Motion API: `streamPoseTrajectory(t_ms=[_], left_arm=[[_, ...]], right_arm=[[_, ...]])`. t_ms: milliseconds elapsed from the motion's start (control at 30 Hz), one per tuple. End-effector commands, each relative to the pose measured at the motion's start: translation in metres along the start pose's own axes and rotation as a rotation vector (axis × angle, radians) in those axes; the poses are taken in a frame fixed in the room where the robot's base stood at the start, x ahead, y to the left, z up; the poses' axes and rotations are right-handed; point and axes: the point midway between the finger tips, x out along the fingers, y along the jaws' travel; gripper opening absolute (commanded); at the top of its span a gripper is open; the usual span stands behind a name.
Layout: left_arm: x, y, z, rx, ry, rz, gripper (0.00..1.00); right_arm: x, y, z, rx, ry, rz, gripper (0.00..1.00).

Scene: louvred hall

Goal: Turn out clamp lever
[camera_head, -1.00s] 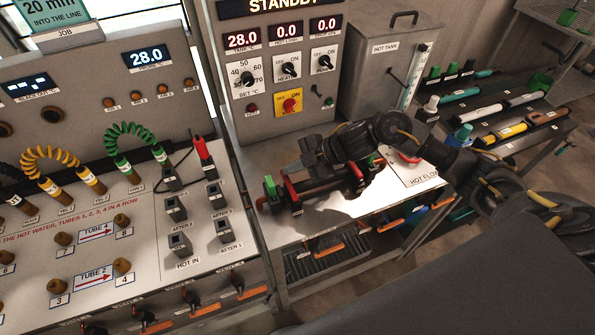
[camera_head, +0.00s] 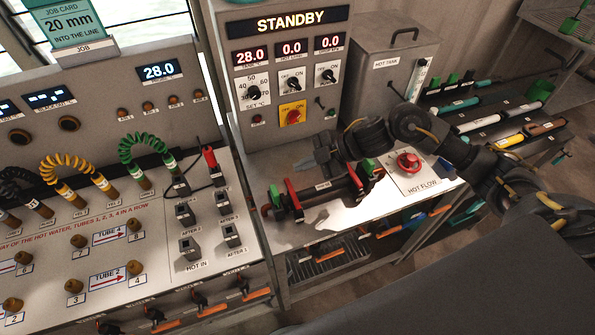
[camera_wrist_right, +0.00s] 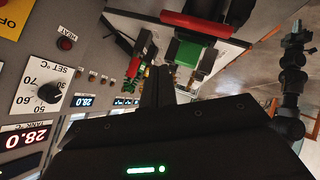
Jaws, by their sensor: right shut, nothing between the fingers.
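A dark tube (camera_head: 325,191) lies in a clamp fixture on the white bench top in the head view. A red clamp lever (camera_head: 292,195) with a green block (camera_head: 275,196) is at its left end. A second red lever (camera_head: 355,180) and green block (camera_head: 367,166) are at its right end. My right gripper (camera_head: 304,164) is shut and empty, above and behind the tube, pointing left. In the right wrist view its shut fingers (camera_wrist_right: 156,86) are apart from a green block (camera_wrist_right: 190,52) and a red bar (camera_wrist_right: 198,24). My left gripper is out of view.
The control panel (camera_head: 290,60) stands close behind the gripper. A red hot flow valve (camera_head: 408,161) is to the right under my arm. The hot tank (camera_head: 375,75) stands behind. Coiled leads and sockets fill the panel (camera_head: 160,225) at left.

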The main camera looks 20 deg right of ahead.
Motion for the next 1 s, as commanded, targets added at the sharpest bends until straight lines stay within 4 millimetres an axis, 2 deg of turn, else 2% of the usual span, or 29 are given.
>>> streamPoseTrajectory(t_ms=[33, 300, 500, 867, 933, 1000], left_arm=[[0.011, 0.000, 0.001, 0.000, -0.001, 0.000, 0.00], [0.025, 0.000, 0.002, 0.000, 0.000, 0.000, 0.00], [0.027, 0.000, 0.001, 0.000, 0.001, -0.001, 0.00], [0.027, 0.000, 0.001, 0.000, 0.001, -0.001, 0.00], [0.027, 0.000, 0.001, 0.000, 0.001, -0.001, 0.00], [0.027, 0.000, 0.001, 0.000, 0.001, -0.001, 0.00]], right_arm=[[-0.007, 0.000, 0.006, -0.004, -0.003, 0.000, 0.00], [-0.053, 0.018, 0.008, -0.002, -0.002, -0.001, 0.00], [-0.066, 0.023, 0.008, 0.000, 0.001, -0.004, 0.00], [-0.065, 0.023, 0.006, 0.001, 0.004, 0.001, 0.00], [-0.055, 0.020, 0.003, 0.002, 0.011, 0.021, 0.00], [-0.037, 0.015, -0.003, 0.007, 0.023, 0.068, 0.00]])
